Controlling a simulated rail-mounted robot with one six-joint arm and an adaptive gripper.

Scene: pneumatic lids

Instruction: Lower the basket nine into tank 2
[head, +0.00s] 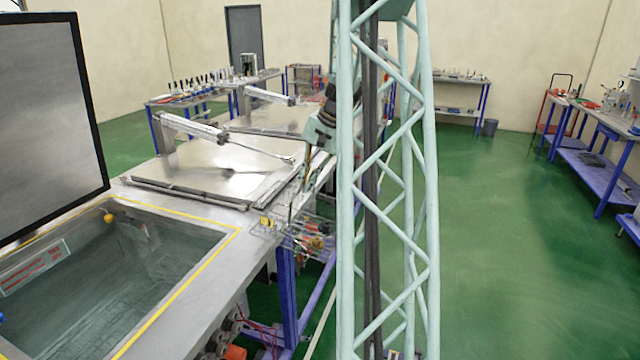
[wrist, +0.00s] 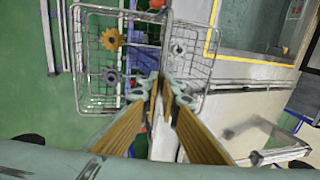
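A wire basket (head: 310,238) hangs beside the bench edge, over the floor and to the right of the open tank (head: 110,270). In the wrist view the basket (wrist: 92,60) holds a yellow gear, a grey ring-shaped part and other small parts. My gripper (wrist: 158,88) has its fingertips closed together at the basket's middle upright; it also shows above the basket in the head view (head: 292,205), partly behind a lattice column. I cannot read a basket or tank number.
Flat metal lids (head: 210,165) cover the bench beyond the open tank, with pneumatic cylinders (head: 190,127) on them. Side tables (head: 600,130) with tools stand at the right. The green floor (head: 520,230) between is clear.

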